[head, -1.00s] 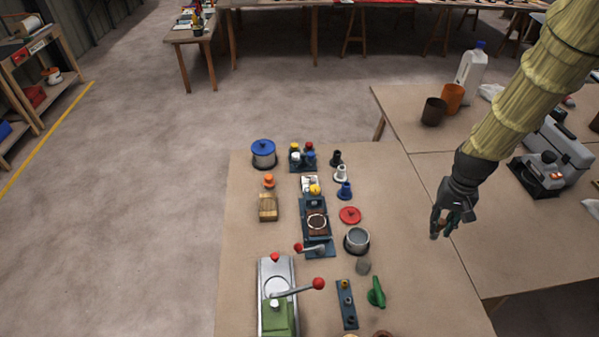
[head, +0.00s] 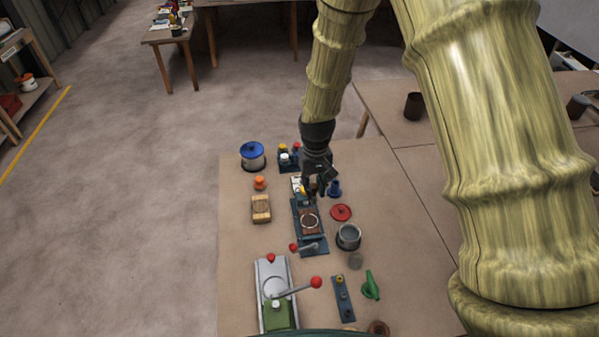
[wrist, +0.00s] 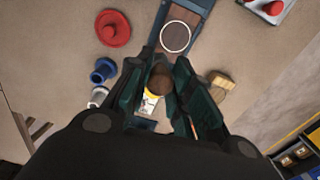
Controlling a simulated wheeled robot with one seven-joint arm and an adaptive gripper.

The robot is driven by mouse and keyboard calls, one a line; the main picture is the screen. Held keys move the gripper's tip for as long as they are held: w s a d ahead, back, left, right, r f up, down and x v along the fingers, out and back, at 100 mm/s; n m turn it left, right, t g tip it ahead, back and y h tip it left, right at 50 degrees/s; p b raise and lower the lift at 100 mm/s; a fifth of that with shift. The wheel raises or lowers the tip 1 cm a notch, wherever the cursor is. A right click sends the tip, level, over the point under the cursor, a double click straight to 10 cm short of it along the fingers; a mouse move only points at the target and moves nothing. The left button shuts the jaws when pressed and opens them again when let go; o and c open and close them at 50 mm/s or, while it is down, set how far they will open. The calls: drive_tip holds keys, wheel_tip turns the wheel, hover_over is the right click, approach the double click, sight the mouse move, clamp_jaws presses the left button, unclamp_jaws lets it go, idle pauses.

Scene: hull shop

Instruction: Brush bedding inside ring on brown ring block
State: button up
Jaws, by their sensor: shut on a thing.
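The brown ring block (head: 309,228) sits in a dark blue fixture (head: 312,246), with a pale ring (head: 302,219) on its top. In the wrist view the ring (wrist: 175,51) lies flat on the brown block (wrist: 178,14), just beyond my fingers. My gripper (head: 309,192) is over the far end of the fixture, beyond the block. In the wrist view my gripper (wrist: 163,85) is shut on a brown, round-ended thing, seemingly the brush (wrist: 160,79). A yellow and white thing shows below it. The bristles are hidden.
A red lid (head: 341,212), a grey pot (head: 348,236) and a blue piece (head: 334,188) stand right of the fixture. A wooden block (head: 261,209) and an orange knob (head: 260,183) stand left. A red-knobbed lever (head: 316,282) is nearer.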

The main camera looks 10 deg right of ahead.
drive_tip(key=a+r+p, duration=0.1)
drive_tip(key=p, duration=0.1)
drive_tip(key=a+r+n+p, duration=0.1)
drive_tip(key=p, duration=0.2)
drive_tip(key=shift+w+r, duration=0.15)
drive_tip(key=shift+r, duration=0.15)
